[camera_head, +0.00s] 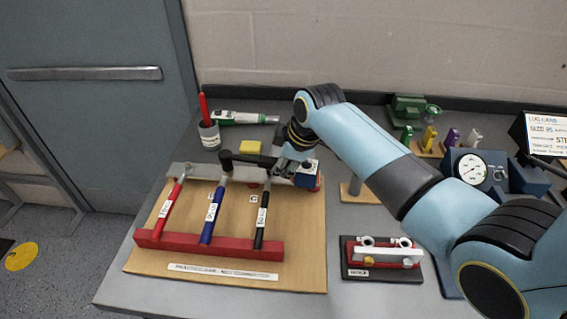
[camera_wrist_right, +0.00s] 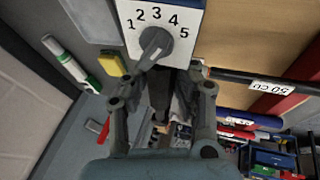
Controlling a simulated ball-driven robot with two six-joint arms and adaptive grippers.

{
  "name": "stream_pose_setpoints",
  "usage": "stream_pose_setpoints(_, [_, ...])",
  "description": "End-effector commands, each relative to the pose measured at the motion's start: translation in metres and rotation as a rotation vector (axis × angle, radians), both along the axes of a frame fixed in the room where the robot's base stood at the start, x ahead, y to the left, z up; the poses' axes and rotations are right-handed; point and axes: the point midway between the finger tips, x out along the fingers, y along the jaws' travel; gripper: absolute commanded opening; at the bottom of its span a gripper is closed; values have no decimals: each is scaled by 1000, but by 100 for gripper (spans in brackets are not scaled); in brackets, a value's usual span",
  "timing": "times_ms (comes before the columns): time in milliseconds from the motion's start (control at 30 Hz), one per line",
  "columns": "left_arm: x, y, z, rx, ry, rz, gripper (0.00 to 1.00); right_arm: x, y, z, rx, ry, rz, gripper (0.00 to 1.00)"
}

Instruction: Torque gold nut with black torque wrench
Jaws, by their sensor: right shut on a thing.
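My right gripper (camera_head: 290,168) comes in from the right and is shut on the black torque wrench (camera_head: 250,158). The wrench lies roughly level over the back of the wooden board, its head (camera_head: 226,160) at the upper end of the blue cable (camera_head: 213,214). In the right wrist view the dark wrench handle (camera_wrist_right: 160,92) is between the fingers (camera_wrist_right: 160,100). I cannot make out a gold nut under the wrench head. A small gold-coloured piece (camera_head: 369,261) shows on the black-and-red fixture. My left gripper is not in view.
A red cable (camera_head: 172,205) and a black cable (camera_head: 262,215) flank the blue one, in a red clamp bar (camera_head: 207,244). A numbered dial (camera_wrist_right: 157,38) is close beyond the right fingers. A cup (camera_head: 209,136), yellow block (camera_head: 250,147) and gauge (camera_head: 472,168) stand around the board.

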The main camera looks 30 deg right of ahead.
Motion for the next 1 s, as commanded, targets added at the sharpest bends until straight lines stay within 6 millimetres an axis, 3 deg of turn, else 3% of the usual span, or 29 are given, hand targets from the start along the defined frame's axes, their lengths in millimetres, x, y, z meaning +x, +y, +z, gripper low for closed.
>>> stream_pose_setpoints(700, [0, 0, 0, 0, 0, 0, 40, 1, 0, 39, -1, -4, -1, 0])
stream_pose_setpoints(1000, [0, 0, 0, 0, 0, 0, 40, 1, 0, 45, 0, -4, 0, 0])
